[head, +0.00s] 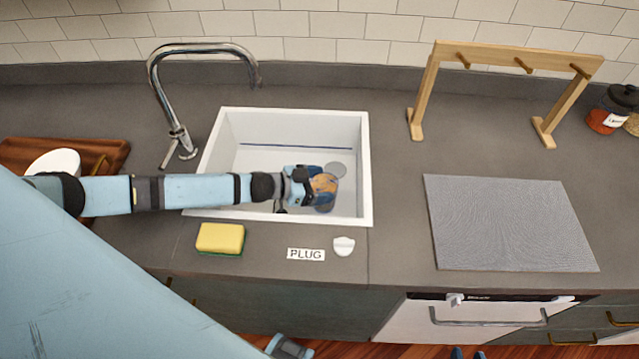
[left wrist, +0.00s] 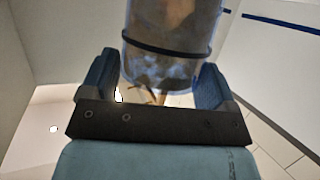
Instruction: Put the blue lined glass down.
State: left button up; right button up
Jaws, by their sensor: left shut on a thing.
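In the left wrist view the glass (left wrist: 172,40) is see-through with a dark blue band. It stands between the two blue fingers. My left gripper (head: 308,186) is shut on the glass; it also shows in the left wrist view (left wrist: 155,85). Whether the glass touches the sink floor cannot be told. My right gripper (head: 469,353) shows only as two blue fingertips, apart, at the bottom edge, with nothing seen between them.
A faucet (head: 178,100) stands behind the sink. A yellow sponge (head: 220,238), PLUG label (head: 306,254) and white plug (head: 344,246) lie in front. A grey mat (head: 510,225) and wooden rack (head: 425,95) are right. A wooden board (head: 105,148) with a white bowl (head: 55,162) is left.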

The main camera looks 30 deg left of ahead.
pick_arm(q)
jog(key=shift+f, duration=0.15)
jog(key=o, duration=1.3)
jog(key=shift+s+a+r, duration=0.1)
jog(key=shift+r, duration=0.15)
jog(key=v, duration=1.1)
jog(key=shift+s+a+b, duration=0.2)
jog(key=shift+s+b, duration=0.1)
jog(key=shift+r, duration=0.1)
